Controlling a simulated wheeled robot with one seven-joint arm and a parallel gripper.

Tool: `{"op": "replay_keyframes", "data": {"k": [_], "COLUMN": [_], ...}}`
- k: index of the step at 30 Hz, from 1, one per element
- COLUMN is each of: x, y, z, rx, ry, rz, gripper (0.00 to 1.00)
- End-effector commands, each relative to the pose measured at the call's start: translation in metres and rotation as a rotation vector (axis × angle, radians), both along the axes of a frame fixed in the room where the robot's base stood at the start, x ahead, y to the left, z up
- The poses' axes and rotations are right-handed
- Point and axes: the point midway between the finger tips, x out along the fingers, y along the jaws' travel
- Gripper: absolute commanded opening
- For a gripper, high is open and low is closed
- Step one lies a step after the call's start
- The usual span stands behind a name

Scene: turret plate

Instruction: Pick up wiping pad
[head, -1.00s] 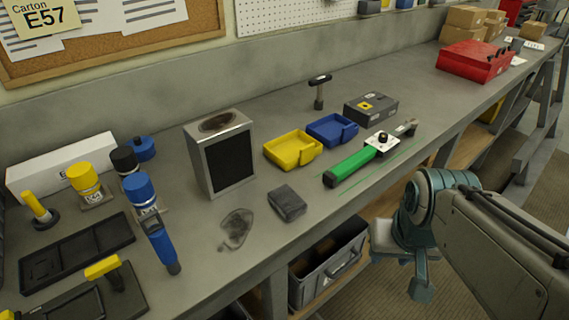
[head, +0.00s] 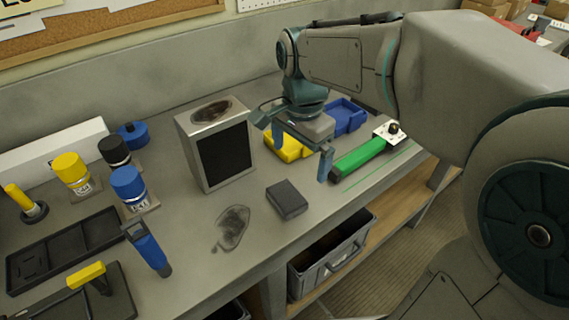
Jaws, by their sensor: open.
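The wiping pad (head: 287,200) is a dark grey rectangular block lying flat on the bench near its front edge. A dark smudge (head: 233,227) marks the bench top just left of it. My gripper (head: 301,160) is open and empty, with its two fingers pointing down. It hangs above the bench, over and a little beyond the pad in the picture, apart from it. The pad is fully in view.
A metal box with a dark front (head: 218,147) stands left of my gripper. A yellow tray (head: 285,147), partly hidden, a blue tray (head: 346,115) and a green-handled tool (head: 358,158) lie behind and right. A grey bin (head: 330,255) sits below the bench. Bench around the pad is clear.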

Motion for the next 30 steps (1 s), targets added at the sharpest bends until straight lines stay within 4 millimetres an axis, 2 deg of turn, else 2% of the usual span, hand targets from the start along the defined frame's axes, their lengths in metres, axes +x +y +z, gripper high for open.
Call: {"op": "replay_keyframes", "data": {"k": [3,8,11,19,30], "x": [0.012,0.018,0.018,0.017,0.016], "y": [0.017,0.026,0.027,0.026,0.024], "z": [0.004,0.003,-0.009,-0.061,-0.096], "rx": [-0.001,-0.003,-0.004,-0.005,-0.005], "ry": [0.027,0.045,0.048,0.049,0.048], "rz": [-0.106,-0.178,-0.190,-0.189,-0.188], "gripper": [1.00,1.00,1.00,1.00,1.00]}}
